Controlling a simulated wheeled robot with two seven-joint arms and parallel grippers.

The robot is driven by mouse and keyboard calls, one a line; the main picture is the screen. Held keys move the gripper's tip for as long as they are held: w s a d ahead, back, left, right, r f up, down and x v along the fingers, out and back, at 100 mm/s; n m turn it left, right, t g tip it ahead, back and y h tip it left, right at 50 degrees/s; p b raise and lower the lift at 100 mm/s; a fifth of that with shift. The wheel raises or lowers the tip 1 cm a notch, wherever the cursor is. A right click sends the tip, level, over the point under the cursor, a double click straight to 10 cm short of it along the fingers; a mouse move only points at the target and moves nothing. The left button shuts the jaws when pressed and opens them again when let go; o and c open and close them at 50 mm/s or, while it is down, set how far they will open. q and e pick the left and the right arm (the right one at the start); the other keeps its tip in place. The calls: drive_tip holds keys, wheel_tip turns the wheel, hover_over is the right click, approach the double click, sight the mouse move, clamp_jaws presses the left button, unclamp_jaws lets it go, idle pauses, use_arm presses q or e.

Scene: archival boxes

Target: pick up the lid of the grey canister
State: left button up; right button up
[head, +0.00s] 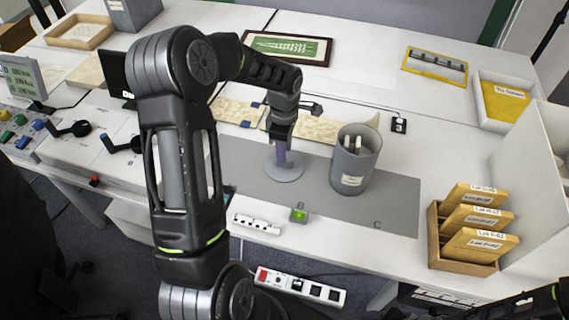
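The grey canister (347,172) stands open and upright on the grey mat, with pale rolled items visible inside. Its lid (285,174), a flat grey disc with a tall purple-grey handle, is to the left of the canister, apart from it. The lid looks level, at or close to the mat. My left gripper (281,137) points down at the top of the handle, with its fingers at the handle. The fingers are seen edge-on and small, so their closure is unclear. Only a piece of my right arm shows at the bottom right corner; its gripper is out of view.
The grey mat (395,205) has free room right of the canister. A wooden box (436,240) of yellow folders stands at the right. A small green-topped block (299,213) and a white label strip (257,224) lie near the front edge. A framed green sign (290,47) lies behind.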

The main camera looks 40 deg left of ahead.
use_arm(q)
wheel_tip(320, 180, down, 3)
drive_tip(key=shift+f, duration=0.15)
drive_tip(key=shift+c, duration=0.6)
clamp_jaws()
idle(0.3)
